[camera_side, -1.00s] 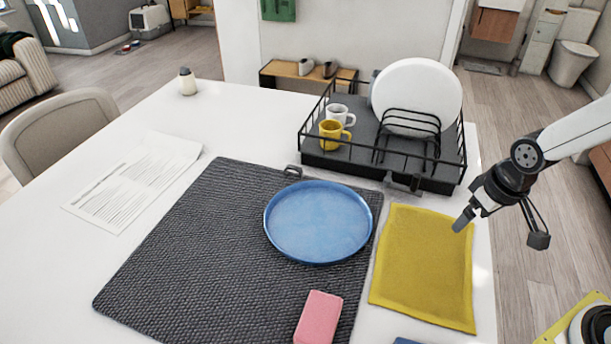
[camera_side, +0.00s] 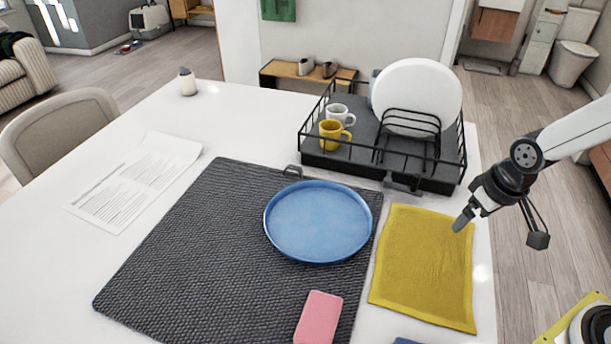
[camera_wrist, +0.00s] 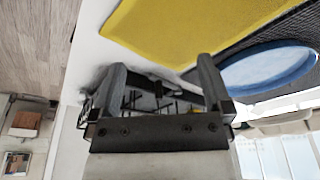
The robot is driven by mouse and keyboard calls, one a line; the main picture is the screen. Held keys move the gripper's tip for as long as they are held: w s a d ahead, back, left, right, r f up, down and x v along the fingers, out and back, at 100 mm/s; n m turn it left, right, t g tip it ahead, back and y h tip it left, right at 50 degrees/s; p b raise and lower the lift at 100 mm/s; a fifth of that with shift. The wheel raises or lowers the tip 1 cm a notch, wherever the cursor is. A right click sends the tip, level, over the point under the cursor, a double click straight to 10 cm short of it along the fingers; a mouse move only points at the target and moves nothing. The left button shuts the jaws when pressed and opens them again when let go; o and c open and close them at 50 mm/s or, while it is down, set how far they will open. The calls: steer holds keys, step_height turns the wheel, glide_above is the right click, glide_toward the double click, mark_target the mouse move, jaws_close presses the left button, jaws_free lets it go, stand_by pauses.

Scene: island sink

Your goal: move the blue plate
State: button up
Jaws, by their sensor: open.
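The blue plate (camera_side: 318,222) lies flat on the dark grey mat (camera_side: 190,255), near the mat's right edge. It also shows at the right of the wrist view (camera_wrist: 268,70). My gripper (camera_side: 500,232) is at the right of the side view, above and beside the yellow cloth, well apart from the plate. In the wrist view my gripper (camera_wrist: 160,82) has its two fingers spread wide with nothing between them.
A yellow cloth (camera_side: 424,265) lies between plate and gripper. A black dish rack (camera_side: 435,172) behind holds a white plate (camera_side: 417,95), a yellow mug (camera_side: 333,136) and a white mug (camera_side: 341,115). A pink sponge (camera_side: 319,317) lies in front. The left tabletop is mostly clear.

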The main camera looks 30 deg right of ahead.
steer(key=c, duration=0.6)
steer(key=shift+w+a+r+n, duration=0.1)
steer(key=shift+w+r+n, duration=0.05)
steer(key=shift+w+n, duration=0.4)
steer(key=c, duration=0.7)
steer(key=w+n, duration=0.2)
steer(key=w+a+n, duration=0.1)
steer(key=w+n, duration=0.2)
steer(key=w+r+n+g, duration=0.1)
steer(key=w+n, duration=0.1)
steer(key=w, duration=0.1)
steer(key=shift+w+a, duration=0.15)
steer(key=shift+a, duration=0.25)
jaws_close()
steer(key=w+a+n+g, duration=0.1)
steer(key=w+a+n, duration=0.1)
steer(key=w+n, duration=0.6)
steer(key=shift+a+n+g, duration=0.3)
steer(key=shift+a+n, duration=0.1)
steer(key=shift+n, duration=0.25)
